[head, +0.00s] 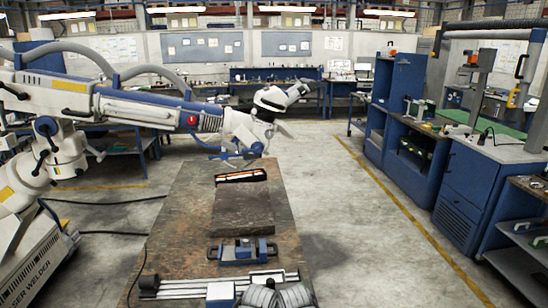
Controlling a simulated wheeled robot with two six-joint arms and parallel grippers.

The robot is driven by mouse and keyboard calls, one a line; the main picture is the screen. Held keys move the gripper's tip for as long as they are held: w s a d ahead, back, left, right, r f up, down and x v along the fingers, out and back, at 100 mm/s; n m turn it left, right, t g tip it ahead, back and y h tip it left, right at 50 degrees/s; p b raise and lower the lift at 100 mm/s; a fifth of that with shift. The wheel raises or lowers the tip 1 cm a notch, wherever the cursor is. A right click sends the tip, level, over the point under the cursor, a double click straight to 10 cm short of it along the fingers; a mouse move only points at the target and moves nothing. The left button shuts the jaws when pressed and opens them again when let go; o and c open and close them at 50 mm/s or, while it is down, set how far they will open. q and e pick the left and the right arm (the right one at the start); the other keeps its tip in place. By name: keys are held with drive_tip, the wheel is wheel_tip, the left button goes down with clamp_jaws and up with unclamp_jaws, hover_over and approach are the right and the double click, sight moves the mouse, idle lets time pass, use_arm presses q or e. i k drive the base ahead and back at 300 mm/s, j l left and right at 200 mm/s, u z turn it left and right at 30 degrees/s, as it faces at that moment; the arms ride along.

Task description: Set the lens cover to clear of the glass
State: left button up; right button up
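A white and blue microscope arm (155,108) reaches in from the left, from a machine base marked as a laser welder. At its end is a white microscope head (270,99) with a dark band and eyepieces (298,88) pointing up to the right. Below the head hang blue and metal parts (236,152) over the far end of the workbench. A small pale flap sticks out under the head on the right; I cannot tell whether it is the lens cover. The glass cannot be made out. Neither of my grippers is in view.
The long workbench (184,225) holds a dark slab (242,209), an orange and black item (241,175), a blue vise (242,251) and metal rails (180,286). Blue cabinets (466,190) line the right. The floor between is clear.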

sight(242, 168)
drive_tip(key=i+l, duration=0.15)
drive_tip(key=l, duration=0.25)
drive_tip(key=i+l+u, duration=0.1)
drive_tip(key=l, duration=0.25)
drive_tip(key=i+l, duration=0.2)
drive_tip(key=l, duration=0.2)
drive_tip(key=i+l+u, duration=0.1)
drive_tip(key=l, duration=0.3)
drive_tip(key=i+l, duration=0.15)
drive_tip(key=l, duration=0.2)
drive_tip(key=i+l+u, duration=0.1)
drive_tip(key=l, duration=0.3)
drive_tip(key=i+l, duration=0.4)
drive_tip(key=i, duration=0.2)
drive_tip(key=i+l+u, duration=0.1)
drive_tip(key=i+l, duration=0.35)
drive_tip(key=i, duration=0.1)
